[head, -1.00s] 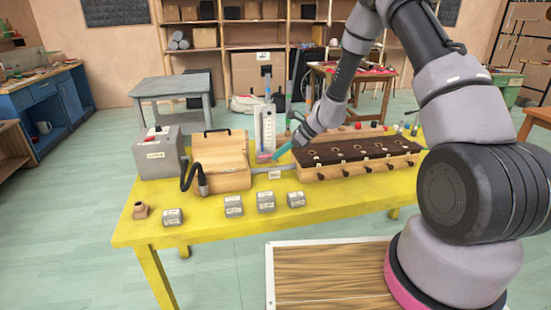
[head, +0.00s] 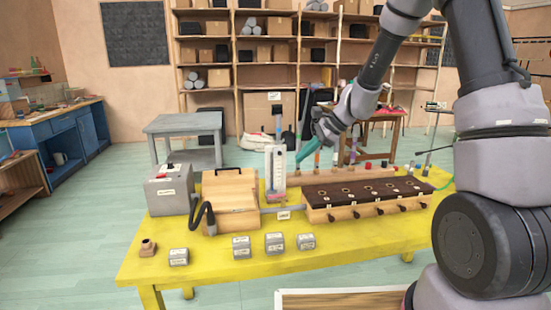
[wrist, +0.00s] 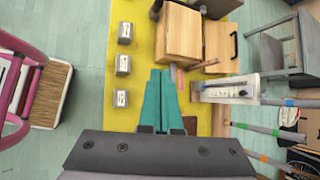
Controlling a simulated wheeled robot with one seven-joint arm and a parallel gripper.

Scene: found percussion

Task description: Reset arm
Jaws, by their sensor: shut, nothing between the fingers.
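My gripper (head: 299,159) has teal fingers and is shut and empty. In the head view it hangs above the back of the yellow table (head: 350,250), just right of the white upright gauge (head: 276,167). In the wrist view the shut fingers (wrist: 160,73) point towards the wooden box (wrist: 184,35), with the yellow tabletop below. My arm reaches in from the right side of the head view, bent at the elbow.
A long wooden box with a dark top (head: 365,191) lies right of the gauge. A grey box (head: 168,190) and a wooden box (head: 230,190) stand at left. Several small grey blocks (head: 275,242) line the front edge. Thin upright rods (head: 318,158) stand near my gripper.

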